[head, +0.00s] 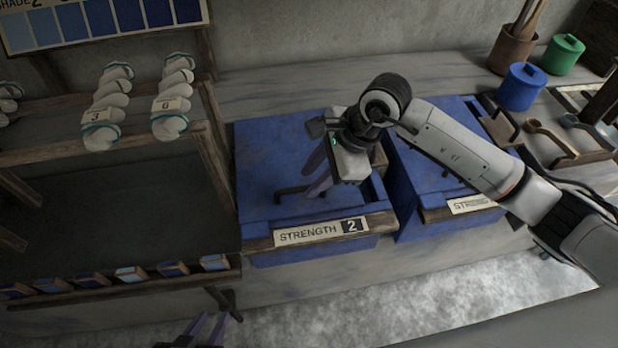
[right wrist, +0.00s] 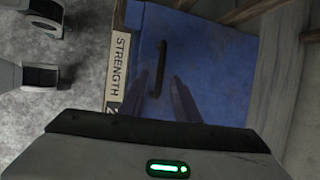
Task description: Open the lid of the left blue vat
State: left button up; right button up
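The left blue vat (head: 270,160) has a flat blue lid that lies closed, with a dark bar handle (head: 290,191) near its front and a "STRENGTH 2" label on its front edge. The handle also shows in the right wrist view (right wrist: 159,68). My right gripper (head: 311,176) is above this lid, its purple fingers apart and pointing toward the handle. My left gripper (head: 208,328) is low at the bottom edge, fingers apart and empty.
A second blue vat (head: 408,185) stands to the right, partly hidden by my right arm. A wooden rack (head: 100,150) with yarn skeins stands left. Blue (head: 521,88) and green (head: 562,54) lidded pots stand at the back right. The counter behind the vats is clear.

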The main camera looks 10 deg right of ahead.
jog(key=shift+x, duration=1.1)
grip_shut()
